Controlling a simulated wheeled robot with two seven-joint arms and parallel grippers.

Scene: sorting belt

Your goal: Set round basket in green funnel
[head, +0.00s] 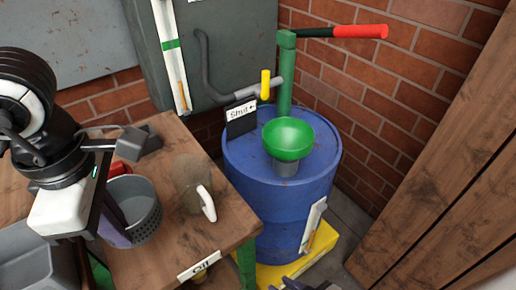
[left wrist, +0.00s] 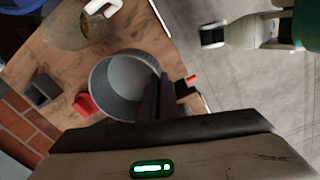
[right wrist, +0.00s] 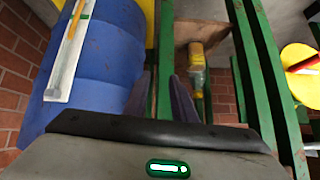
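The round basket (head: 146,212) is a grey, perforated cylinder, upright on the wooden table in the head view. Its open top and empty inside show in the left wrist view (left wrist: 118,82). My left gripper (head: 117,222) comes down on its near-left side; in the left wrist view the fingers (left wrist: 157,98) straddle the rim, close together with the wall between them. The green funnel (head: 289,138) is a bowl standing on top of the blue drum, right of the table, and looks empty. My right gripper (right wrist: 166,95) is low beside the drum, empty, its fingers a little apart.
A glass jug (head: 190,180) with a white handle stands right of the basket, near the table edge (head: 235,225). A red object (head: 120,167) lies behind the basket. A green pump (head: 285,75) with a red handle and a dark "Shut" sign (head: 241,117) rise from the blue drum (head: 265,205).

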